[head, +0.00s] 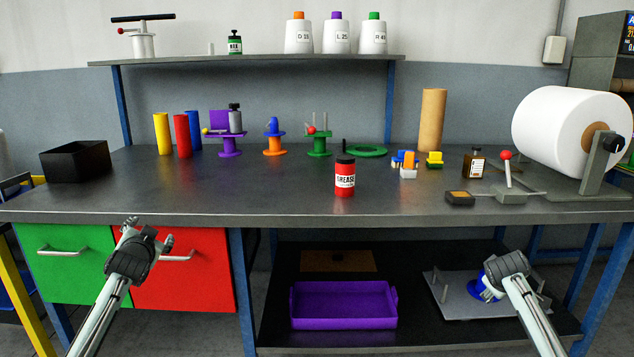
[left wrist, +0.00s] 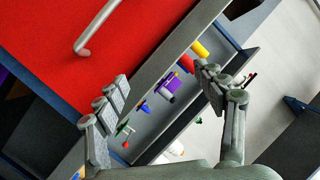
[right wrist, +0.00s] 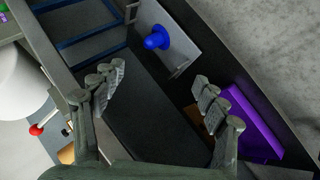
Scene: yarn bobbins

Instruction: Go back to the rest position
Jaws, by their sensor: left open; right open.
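My left gripper (head: 147,240) is in front of the workbench, before the green drawer (head: 65,262) and the red drawer (head: 190,270). In the left wrist view its fingers (left wrist: 160,92) are spread with nothing between them. My right gripper (head: 505,265) is at the lower right of the head view, in front of the lower shelf. In the right wrist view its fingers (right wrist: 160,88) are apart and empty. In the head view it partly covers a blue object (head: 482,288) on a grey plate (head: 452,296); the two look apart in the right wrist view.
The workbench top (head: 270,190) carries a red grease bottle (head: 345,178), a black box (head: 75,162), coloured cylinders, bobbin stands and a large white roll (head: 565,125). A purple tray (head: 343,308) sits on the lower shelf. The bench's front edge lies behind both grippers.

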